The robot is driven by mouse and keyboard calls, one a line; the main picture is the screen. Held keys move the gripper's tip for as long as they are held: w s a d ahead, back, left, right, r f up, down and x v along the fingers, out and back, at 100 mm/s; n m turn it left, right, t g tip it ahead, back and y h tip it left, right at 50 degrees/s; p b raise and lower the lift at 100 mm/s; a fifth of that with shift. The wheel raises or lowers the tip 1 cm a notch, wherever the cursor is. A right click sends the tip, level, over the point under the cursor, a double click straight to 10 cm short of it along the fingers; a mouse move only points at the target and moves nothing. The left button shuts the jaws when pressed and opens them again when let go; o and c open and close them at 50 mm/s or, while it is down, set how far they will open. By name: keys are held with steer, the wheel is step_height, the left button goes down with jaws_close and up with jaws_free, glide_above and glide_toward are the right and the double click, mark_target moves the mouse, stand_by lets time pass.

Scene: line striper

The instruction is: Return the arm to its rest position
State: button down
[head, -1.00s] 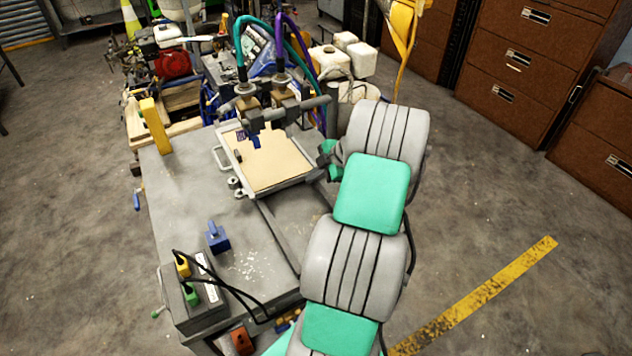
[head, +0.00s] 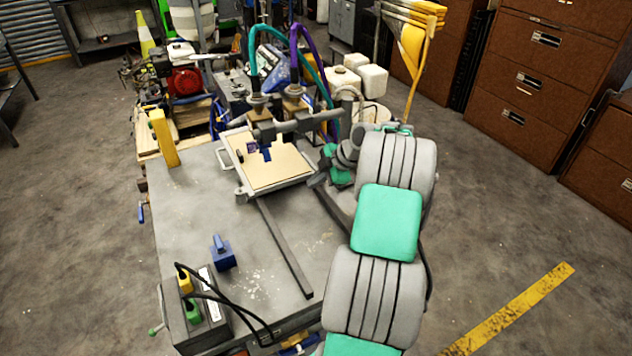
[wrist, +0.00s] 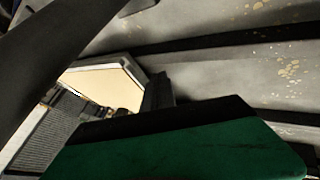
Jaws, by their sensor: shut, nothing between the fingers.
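My arm (head: 378,290) rises along the right side of the grey table in the head view and bends down at its far end. My gripper (head: 318,181) is small and partly hidden beside the arm, near the right edge of the framed tray (head: 262,184). In the wrist view the dark fingers of my gripper (wrist: 160,88) are together with nothing between them, beyond the green wrist housing. The tray's pale panel (wrist: 103,85) shows behind them. I cannot tell how far the fingers are from the tray.
On the grey table (head: 190,215) stand a blue-handled block (head: 222,253), a yellow post (head: 163,138) and a control box (head: 195,317) with cables. Teal and purple hoses (head: 297,60) rise behind the tray. Brown cabinets (head: 530,75) stand right, across open floor.

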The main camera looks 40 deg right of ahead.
steer(key=s+f+v, duration=0.1)
steer(key=v, duration=1)
steer(key=a+r+m+g+h+p, duration=0.1)
steer(key=a+r+m, duration=0.25)
steer(key=a, duration=0.95)
steer(key=a+r+m+g+p, duration=0.15)
steer(key=a+m, duration=0.25)
steer(key=a, duration=0.9)
steer(key=s+a+f+m+h, duration=0.1)
steer(key=s+a+m, duration=0.2)
steer(key=s, duration=0.4)
steer(key=s+a+f+m+h, duration=0.1)
steer(key=s+a+m, duration=0.3)
steer(key=s+a, duration=0.2)
steer(key=shift+s+a+f+g, duration=0.3)
steer(key=shift+s+g, duration=0.15)
steer(key=shift+s, duration=0.15)
